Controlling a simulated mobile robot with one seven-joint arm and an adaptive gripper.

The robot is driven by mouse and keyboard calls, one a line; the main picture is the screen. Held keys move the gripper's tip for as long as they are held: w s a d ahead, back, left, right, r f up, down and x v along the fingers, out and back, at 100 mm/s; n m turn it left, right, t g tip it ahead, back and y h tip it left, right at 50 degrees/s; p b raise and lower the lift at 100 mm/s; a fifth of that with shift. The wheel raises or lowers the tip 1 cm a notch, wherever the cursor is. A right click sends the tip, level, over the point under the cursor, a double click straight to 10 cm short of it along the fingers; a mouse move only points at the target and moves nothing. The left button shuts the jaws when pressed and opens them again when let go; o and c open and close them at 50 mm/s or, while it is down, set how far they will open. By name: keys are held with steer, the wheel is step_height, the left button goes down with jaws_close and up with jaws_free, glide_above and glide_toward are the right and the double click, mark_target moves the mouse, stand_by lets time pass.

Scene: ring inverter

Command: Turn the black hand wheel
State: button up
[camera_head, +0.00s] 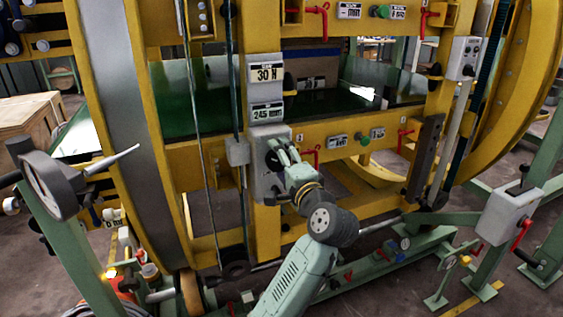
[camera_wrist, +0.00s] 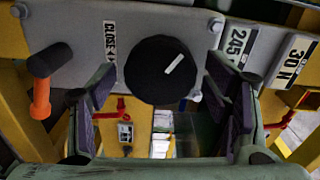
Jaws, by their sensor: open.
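A round black hand wheel or knob (camera_wrist: 158,72) with a white bar mark sits on a grey panel (camera_wrist: 70,40) in the wrist view. My gripper (camera_wrist: 163,100) is open, with one dark-padded finger on each side of the wheel and nothing held. I cannot tell whether either finger touches it. In the head view my gripper (camera_head: 280,155) is at a grey box (camera_head: 262,185) on the yellow upright. The wheel there is mostly hidden by my gripper. Another black round part (camera_head: 236,268) shows low on the frame.
A "CLOSE" label (camera_wrist: 109,42) is beside the wheel. Number plates (camera_head: 266,74) are above the box, and a red handle (camera_head: 310,155) is to its right. Yellow beams surround the area.

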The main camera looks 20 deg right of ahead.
steer(key=s, duration=1.2)
steer(key=shift+d, duration=0.2)
